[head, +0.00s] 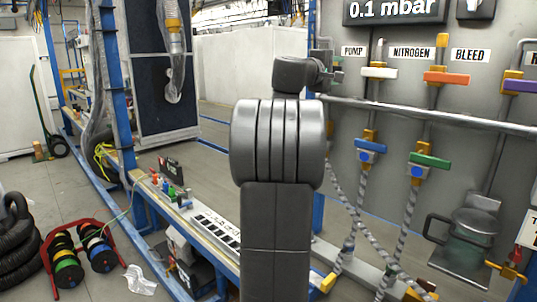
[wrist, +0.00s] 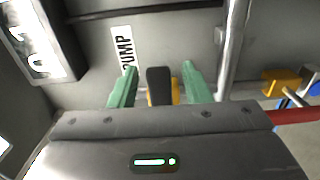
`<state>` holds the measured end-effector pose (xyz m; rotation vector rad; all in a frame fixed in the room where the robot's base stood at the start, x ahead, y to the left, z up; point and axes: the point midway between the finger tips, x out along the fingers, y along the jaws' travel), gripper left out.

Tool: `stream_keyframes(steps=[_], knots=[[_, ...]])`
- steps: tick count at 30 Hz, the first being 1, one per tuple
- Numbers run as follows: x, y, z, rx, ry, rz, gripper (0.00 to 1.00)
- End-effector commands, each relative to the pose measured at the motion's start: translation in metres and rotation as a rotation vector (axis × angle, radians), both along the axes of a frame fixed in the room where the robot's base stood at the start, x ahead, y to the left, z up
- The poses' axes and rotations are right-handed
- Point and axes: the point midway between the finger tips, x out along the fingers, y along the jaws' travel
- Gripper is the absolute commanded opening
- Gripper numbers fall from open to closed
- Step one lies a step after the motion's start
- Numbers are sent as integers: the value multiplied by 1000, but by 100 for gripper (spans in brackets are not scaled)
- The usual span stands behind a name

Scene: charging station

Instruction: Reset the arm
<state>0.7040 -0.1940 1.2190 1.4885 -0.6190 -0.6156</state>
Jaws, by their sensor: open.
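My arm rises through the middle of the head view, and its gripper (head: 335,75) is near the wall panel, left of and below the PUMP label (head: 353,51). In the wrist view my gripper (wrist: 160,73) shows two green fingers standing apart, so it is open. A dark handle (wrist: 159,86) with a yellow part behind it lies between the fingers, with a gap visible on each side. I cannot tell how near it is in depth. The PUMP label also shows in the wrist view (wrist: 123,50).
A pressure display (head: 393,10) reads 0.1 mbar. White (head: 380,72), orange (head: 446,78), blue (head: 371,145) and green (head: 430,159) valve handles crowd the panel. A metal pipe (head: 440,117) crosses it. A power strip (head: 215,229) lies on the bench at left.

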Motion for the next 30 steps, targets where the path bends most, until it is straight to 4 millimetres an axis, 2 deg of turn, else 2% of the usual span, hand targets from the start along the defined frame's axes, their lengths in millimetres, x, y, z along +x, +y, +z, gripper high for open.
stream_keyframes(steps=[8, 23, 30], knots=[[-24, 25, -1, 6, -6, 2, 44], [-94, 96, 0, 6, -6, 4, 44], [-60, 60, -2, 6, -4, -4, 44]])
